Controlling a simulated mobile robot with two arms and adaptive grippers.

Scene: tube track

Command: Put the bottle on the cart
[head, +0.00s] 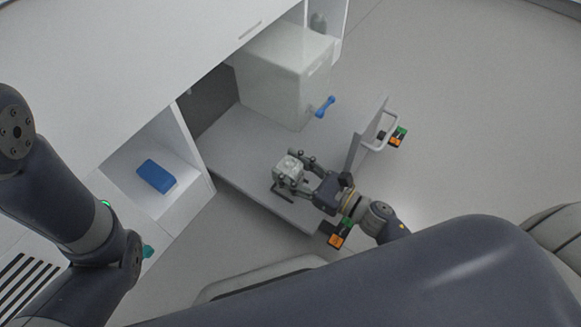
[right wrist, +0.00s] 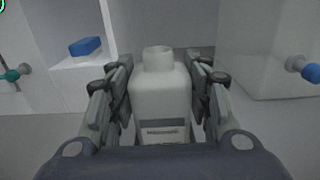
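A white bottle (head: 290,168) with a grey label shows in the head view over the near part of the grey cart (head: 235,150). In the right wrist view the bottle (right wrist: 160,100) is upright, its open neck at the top. My right gripper (head: 297,171) has its fingers on both sides of the bottle, closed against it; they also show in the right wrist view (right wrist: 160,85). I cannot tell whether the bottle's base touches the cart. My left arm shows at the left of the head view, but its gripper is out of view.
A large whitish container (head: 285,75) with a blue tap (head: 325,107) stands on the cart's far part. The cart's upright handle (head: 375,133) is at right. A blue box (head: 156,176) sits in the white cabinet at left. Open floor (head: 460,120) lies to the right.

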